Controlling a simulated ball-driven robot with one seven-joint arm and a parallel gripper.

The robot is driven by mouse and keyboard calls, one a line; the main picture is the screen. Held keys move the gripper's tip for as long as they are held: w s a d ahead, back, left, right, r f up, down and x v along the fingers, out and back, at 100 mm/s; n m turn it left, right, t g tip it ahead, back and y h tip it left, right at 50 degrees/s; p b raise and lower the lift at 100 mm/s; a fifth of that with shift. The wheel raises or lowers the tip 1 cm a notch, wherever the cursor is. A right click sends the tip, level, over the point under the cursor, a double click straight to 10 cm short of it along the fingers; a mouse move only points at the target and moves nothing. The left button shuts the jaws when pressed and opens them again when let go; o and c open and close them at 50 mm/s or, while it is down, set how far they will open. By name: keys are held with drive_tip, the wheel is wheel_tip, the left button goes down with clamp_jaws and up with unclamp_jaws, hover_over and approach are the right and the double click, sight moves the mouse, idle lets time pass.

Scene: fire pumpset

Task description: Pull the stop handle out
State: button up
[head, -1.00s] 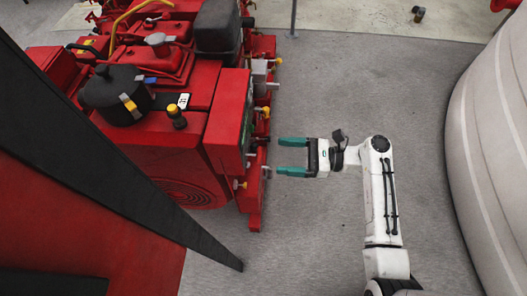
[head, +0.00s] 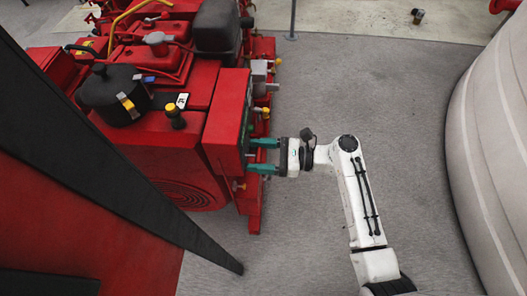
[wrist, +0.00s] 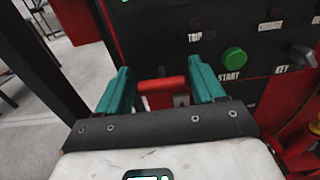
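The stop handle is most likely the red horizontal bar (wrist: 162,85) on the dark control panel, seen in the wrist view; no label for it is readable. My gripper (wrist: 160,92) is open, with one teal finger on each side of the red bar. I cannot tell whether the fingers touch it.
The panel carries a green START button (wrist: 233,58) and a key switch (wrist: 303,56) to the right of the bar. The red pumpset (head: 150,150) fills the left. A large white tank (head: 490,150) stands at the right. Grey floor lies open between them.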

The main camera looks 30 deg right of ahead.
drive_tip(key=c, duration=1.2)
drive_tip(key=shift+p+v, duration=0.85)
drive_tip(key=shift+p, duration=0.25)
drive_tip(key=shift+s+d, duration=0.15)
drive_tip(key=shift+s, duration=0.05)
drive_tip(key=o, duration=1.5)
drive_tip(key=shift+c, duration=0.2)
drive_tip(key=shift+d, duration=0.1)
